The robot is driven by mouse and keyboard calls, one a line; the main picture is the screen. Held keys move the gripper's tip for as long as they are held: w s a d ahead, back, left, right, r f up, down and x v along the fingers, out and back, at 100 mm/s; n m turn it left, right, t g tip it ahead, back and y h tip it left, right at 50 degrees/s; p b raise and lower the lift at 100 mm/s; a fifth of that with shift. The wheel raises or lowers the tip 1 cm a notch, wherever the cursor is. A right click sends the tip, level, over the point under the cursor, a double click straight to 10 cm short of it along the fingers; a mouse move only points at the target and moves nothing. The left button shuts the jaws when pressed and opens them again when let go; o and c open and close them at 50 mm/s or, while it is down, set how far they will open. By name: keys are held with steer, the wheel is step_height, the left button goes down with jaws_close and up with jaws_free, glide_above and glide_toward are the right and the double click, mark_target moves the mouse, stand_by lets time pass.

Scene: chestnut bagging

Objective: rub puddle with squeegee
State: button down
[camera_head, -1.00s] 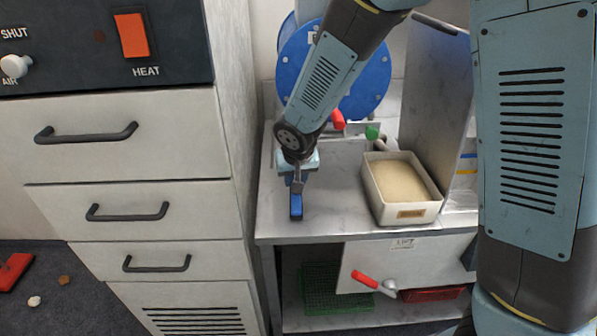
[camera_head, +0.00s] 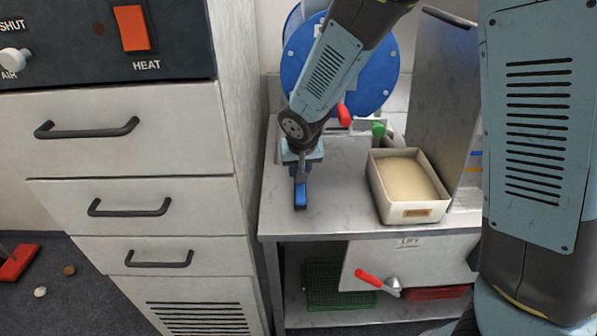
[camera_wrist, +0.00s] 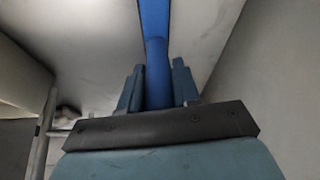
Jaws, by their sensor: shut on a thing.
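The squeegee (camera_head: 300,196) is blue, and its lower end shows at the left part of the grey worktop (camera_head: 335,205). In the wrist view its blue handle (camera_wrist: 157,50) stands between my two fingers and runs up out of the top of the picture. My gripper (camera_head: 302,170) is shut on this handle. I cannot tell whether the squeegee touches the worktop. No puddle can be made out in either view; my arm and gripper cover part of the worktop.
A cream box (camera_head: 409,209) with tan contents stands on the worktop to the right. A blue reel (camera_head: 375,75) is behind my arm. A drawer cabinet (camera_head: 140,195) stands close on the left. A red-handled lever (camera_head: 368,280) sticks out below the worktop. Bare worktop lies between squeegee and box.

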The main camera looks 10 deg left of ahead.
steer(key=shift+w+v, duration=0.2)
steer(key=shift+v, duration=0.95)
steer(key=shift+a+r, duration=0.2)
steer(key=shift+r, duration=2.45)
steer(key=shift+s, duration=0.2)
